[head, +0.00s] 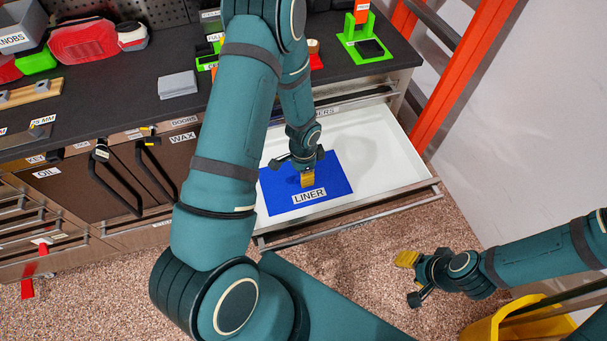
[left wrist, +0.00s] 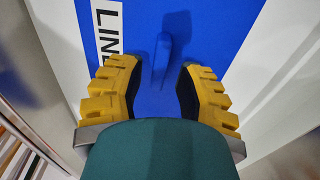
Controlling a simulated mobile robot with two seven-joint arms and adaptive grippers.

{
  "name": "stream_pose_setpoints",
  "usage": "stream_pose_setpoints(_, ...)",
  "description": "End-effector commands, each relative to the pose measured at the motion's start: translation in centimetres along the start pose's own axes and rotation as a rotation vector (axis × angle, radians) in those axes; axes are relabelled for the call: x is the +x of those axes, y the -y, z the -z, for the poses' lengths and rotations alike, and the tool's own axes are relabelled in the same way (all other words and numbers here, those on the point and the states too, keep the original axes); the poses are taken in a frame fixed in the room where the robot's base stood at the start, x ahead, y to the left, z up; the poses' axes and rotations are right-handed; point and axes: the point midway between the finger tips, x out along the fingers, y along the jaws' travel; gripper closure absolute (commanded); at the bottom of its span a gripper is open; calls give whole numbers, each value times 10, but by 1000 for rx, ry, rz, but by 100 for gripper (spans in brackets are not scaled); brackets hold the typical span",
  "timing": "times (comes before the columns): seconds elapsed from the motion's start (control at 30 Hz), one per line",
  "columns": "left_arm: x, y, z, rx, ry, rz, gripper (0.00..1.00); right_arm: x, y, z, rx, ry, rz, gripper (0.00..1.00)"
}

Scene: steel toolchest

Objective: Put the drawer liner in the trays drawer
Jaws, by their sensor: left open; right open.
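The blue drawer liner (head: 335,175), labelled LINER, lies in the left part of an open white drawer (head: 385,140). The label at the back of this drawer is partly hidden by my arm, so its full name cannot be read. My left gripper (head: 307,180) is over the liner. In the left wrist view its yellow fingers (left wrist: 160,85) are open on either side of a small upright blue tab (left wrist: 162,58) on the liner (left wrist: 205,25), apart from it. My right gripper (head: 408,278) is open and empty above the carpet, right of the drawer.
The dark worktop (head: 130,85) holds a grey block (head: 177,84), a red case (head: 83,41) and green stands (head: 365,48). Closed cabinet doors (head: 110,180) with black handles are at left. An orange ladder (head: 465,70) stands right of the drawer. A yellow bin (head: 485,328) is at lower right.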

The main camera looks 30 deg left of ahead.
Motion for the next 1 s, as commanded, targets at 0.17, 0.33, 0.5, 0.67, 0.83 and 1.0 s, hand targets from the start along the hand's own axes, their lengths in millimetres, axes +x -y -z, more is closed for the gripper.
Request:
stream_pose_setpoints(0.17,-41,1,0,-1,-4,3,66,-9,4,2,1,-3,0,53)
stream_pose_setpoints(0.33,-75,1,1,0,-5,3,66,-15,6,4,3,-9,-1,53)
stream_pose_setpoints(0.5,-96,0,0,1,-2,1,66,-18,7,6,5,-13,-1,53)
stream_pose_setpoints(0.67,-104,0,0,1,-1,0,66,-20,7,7,5,-15,-2,53)
stream_pose_setpoints(0.83,-104,0,0,1,0,0,66,-19,7,7,5,-15,-2,53)
stream_pose_setpoints(1.0,-104,0,0,1,0,0,66,-19,7,7,5,-15,-2,53)
